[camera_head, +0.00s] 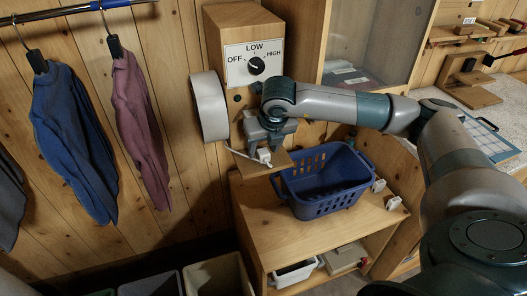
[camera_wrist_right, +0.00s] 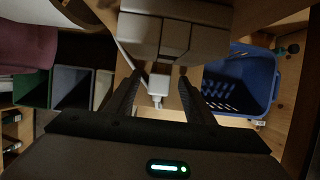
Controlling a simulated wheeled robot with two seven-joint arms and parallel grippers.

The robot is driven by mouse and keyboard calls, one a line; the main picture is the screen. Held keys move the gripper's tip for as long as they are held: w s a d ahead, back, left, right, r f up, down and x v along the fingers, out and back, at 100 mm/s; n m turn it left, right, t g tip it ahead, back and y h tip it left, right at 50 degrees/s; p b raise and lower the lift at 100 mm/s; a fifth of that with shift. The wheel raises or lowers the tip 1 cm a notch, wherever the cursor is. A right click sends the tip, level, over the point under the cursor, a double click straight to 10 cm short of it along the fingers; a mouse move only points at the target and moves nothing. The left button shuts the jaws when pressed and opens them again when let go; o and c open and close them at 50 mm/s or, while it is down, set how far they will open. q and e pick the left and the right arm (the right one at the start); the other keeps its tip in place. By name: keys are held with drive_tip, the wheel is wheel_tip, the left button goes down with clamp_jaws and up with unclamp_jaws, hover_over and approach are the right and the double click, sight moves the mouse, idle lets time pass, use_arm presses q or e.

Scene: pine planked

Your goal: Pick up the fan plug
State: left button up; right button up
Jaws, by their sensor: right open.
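The fan plug (camera_head: 264,156) is small and white, and it sits on a small wooden ledge below the fan's dial box. In the right wrist view the plug (camera_wrist_right: 159,84) shows between my fingers with its prongs toward me, and a white cord runs up and left from it. My right gripper (camera_head: 264,143) is at the plug from above, and it partly hides it. In the wrist view its two dark fingers (camera_wrist_right: 159,98) stand apart on either side of the plug, with gaps showing. My left gripper is in neither view.
The dial box (camera_head: 253,50) reads OFF, LOW, HIGH, beside a round white fan part (camera_head: 209,106). A blue basket (camera_head: 325,190) stands on the wooden shelf (camera_head: 290,235) just right of the plug. White sockets (camera_head: 394,202) sit farther right. Clothes (camera_head: 72,140) hang at left.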

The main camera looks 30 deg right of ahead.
drive_tip(key=shift+w+f, duration=0.1)
drive_tip(key=shift+f, duration=0.05)
idle(0.3)
clamp_jaws()
